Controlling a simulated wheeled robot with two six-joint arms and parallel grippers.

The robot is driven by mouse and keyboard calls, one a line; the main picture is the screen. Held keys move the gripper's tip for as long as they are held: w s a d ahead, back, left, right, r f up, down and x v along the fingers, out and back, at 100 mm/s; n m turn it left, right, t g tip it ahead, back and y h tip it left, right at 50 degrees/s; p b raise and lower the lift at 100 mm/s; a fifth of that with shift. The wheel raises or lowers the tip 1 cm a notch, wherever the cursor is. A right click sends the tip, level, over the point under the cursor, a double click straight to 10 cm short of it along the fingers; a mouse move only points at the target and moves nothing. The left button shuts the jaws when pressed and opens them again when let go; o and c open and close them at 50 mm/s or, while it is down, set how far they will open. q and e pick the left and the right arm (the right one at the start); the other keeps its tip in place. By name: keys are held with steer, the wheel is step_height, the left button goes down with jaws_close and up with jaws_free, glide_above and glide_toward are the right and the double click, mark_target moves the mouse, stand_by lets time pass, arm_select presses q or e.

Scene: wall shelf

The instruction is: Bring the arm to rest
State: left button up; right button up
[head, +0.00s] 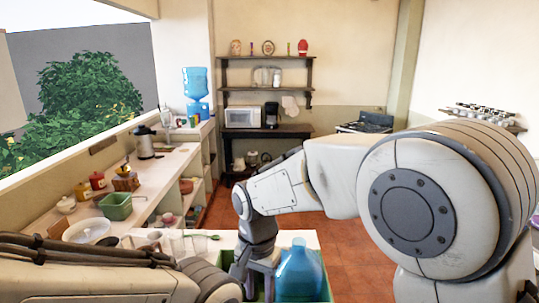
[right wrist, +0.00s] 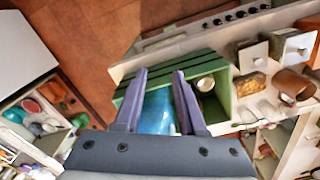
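My right arm reaches across the head view, and its right gripper (head: 258,274) points down over a green crate (head: 227,262), just left of a translucent blue water jug (head: 302,272). In the right wrist view the right gripper (right wrist: 159,74) has its two fingers spread apart. The blue jug (right wrist: 157,112) shows between and beyond them, in the green crate (right wrist: 222,70). I cannot tell whether the fingers touch the jug. My left arm lies low across the bottom left of the head view; its gripper is not visible.
A counter (head: 150,185) along the left holds a green basket (head: 116,205), a white bowl (head: 86,230) and jars. Another blue jug (head: 196,85) sits on a dispenser. Wall shelves (head: 265,58) and a microwave (head: 242,117) stand at the back. Open tiled floor (head: 345,235) lies beyond the crate.

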steer(key=s+d+n+y, duration=0.1)
steer(key=s+d+n, duration=0.2)
steer(key=s+n, duration=0.45)
steer(key=s+d+n, duration=0.4)
steer(key=s, duration=0.7)
step_height(320, 180, down, 11)
steer(key=s+b, duration=0.1)
steer(key=b, duration=1)
steer(key=shift+n, duration=0.35)
steer(key=shift+f, duration=0.1)
